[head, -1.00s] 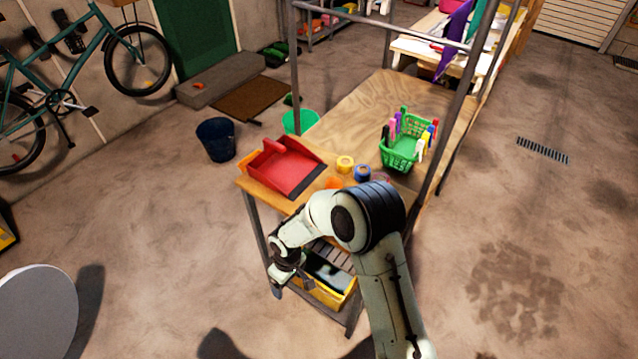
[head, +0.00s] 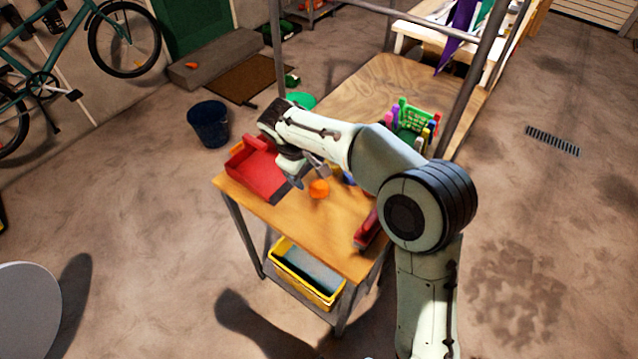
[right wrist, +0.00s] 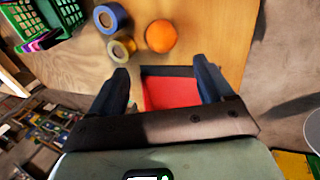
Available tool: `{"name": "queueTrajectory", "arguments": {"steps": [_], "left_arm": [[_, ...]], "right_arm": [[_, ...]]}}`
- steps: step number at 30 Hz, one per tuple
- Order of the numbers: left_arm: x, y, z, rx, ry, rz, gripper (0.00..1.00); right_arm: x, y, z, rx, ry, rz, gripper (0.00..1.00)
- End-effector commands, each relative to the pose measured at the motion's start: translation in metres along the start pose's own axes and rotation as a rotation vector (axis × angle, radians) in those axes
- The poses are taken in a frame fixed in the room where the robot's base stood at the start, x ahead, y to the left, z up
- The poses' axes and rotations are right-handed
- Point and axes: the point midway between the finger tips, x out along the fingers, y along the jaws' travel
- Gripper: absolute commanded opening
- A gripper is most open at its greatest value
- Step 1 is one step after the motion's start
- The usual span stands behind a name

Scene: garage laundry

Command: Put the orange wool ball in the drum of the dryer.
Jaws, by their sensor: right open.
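The orange wool ball (head: 318,189) rests on the wooden table (head: 340,235) in the head view. It also shows in the right wrist view (right wrist: 161,36), beyond the fingertips. My right gripper (head: 310,176) is open and empty, just above the table beside the ball. In the right wrist view its two fingers (right wrist: 160,72) are spread with the ball apart from them. My left gripper is out of view. The dryer and its drum do not show in either view.
A red dustpan (head: 257,172) lies left of the gripper. Blue tape (right wrist: 111,17) and yellow tape (right wrist: 121,48) lie beside the ball. A red object (head: 367,230) lies at the table's right edge. Metal posts frame the table.

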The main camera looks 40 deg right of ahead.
Motion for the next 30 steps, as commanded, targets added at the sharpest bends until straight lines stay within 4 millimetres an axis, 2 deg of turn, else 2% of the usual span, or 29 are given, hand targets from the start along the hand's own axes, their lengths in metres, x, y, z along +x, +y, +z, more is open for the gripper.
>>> {"name": "queueTrajectory", "arguments": {"steps": [3,9,16,24,30], "left_arm": [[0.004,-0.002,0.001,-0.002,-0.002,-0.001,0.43],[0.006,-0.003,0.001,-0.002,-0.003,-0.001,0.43],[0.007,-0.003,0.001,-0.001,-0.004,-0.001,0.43],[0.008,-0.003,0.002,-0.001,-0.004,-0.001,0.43],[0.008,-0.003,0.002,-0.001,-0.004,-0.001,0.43]], "right_arm": [[0.028,-0.001,0.001,-0.001,-0.007,-0.001,0.81],[0.059,-0.001,0.001,-0.001,-0.005,-0.001,0.81],[0.075,-0.001,0.002,-0.001,-0.004,-0.001,0.81],[0.113,-0.002,0.004,-0.001,-0.003,-0.001,0.81],[0.117,-0.002,0.003,-0.001,0.0,-0.001,0.81]]}}
